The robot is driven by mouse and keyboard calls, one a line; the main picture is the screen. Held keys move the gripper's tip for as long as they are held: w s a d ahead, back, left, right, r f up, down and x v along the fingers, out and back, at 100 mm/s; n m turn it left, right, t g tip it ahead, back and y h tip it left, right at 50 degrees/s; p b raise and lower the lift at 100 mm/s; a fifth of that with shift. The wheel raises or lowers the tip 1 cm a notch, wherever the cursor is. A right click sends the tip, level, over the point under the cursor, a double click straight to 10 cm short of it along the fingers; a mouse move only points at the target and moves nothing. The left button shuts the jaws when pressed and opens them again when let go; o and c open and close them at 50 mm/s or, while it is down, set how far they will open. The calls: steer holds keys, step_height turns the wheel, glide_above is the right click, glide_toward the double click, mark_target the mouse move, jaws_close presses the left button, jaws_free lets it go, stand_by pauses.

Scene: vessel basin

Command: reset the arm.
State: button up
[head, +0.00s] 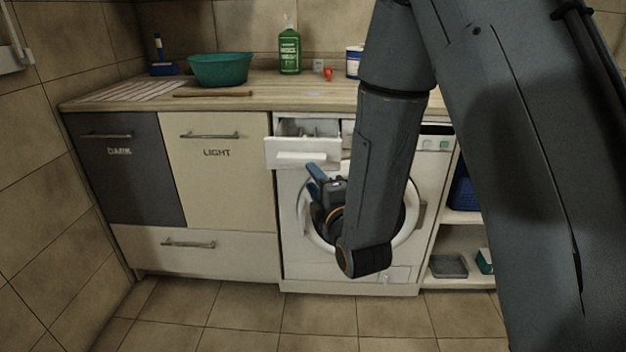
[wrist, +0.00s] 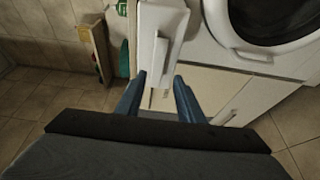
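My arm hangs down in front of the washing machine (head: 428,165). My gripper (head: 312,174) is in front of the machine's upper left part, near the pulled-out detergent drawer (head: 292,158). In the wrist view my gripper (wrist: 158,80) has its two blue fingers apart, with nothing clearly held between them. The drawer's white front (wrist: 172,22) and handle lie just beyond the fingertips in that view; whether they touch cannot be told. My forearm hides part of the machine's round door.
A wooden counter (head: 130,100) holds a green basin (head: 220,69), a green bottle (head: 289,50) and a white-and-blue tin (head: 354,62). Dark (head: 120,180) and light (head: 220,185) cabinet fronts are shut at left. Open shelves stand at right. The tiled floor (head: 240,315) in front is clear.

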steer(key=s+d+f+m+g+h, duration=0.3)
steer(key=s+d+m+g+h, duration=0.1)
steer(key=s+d+m+g, duration=0.6)
steer(key=s+d+r+m+g+h, duration=0.1)
steer(key=s+m+g, duration=0.15)
steer(key=s, duration=0.45)
steer(key=s+d+r+m+g+p, duration=0.1)
steer(key=s+d+r+m+g, duration=0.1)
steer(key=s+m, duration=0.3)
steer(key=s+d+r+m+g+h, duration=0.1)
steer(key=s+m+g, duration=0.15)
steer(key=s, duration=0.55)
steer(key=d+r+m+p, duration=0.2)
steer(key=d+r+p, duration=0.4)
steer(key=p, duration=0.6)
steer(key=shift+d+r, duration=0.15)
steer(key=shift+d, duration=0.1)
steer(key=shift+w, duration=0.1)
steer(key=shift+c, duration=0.4)
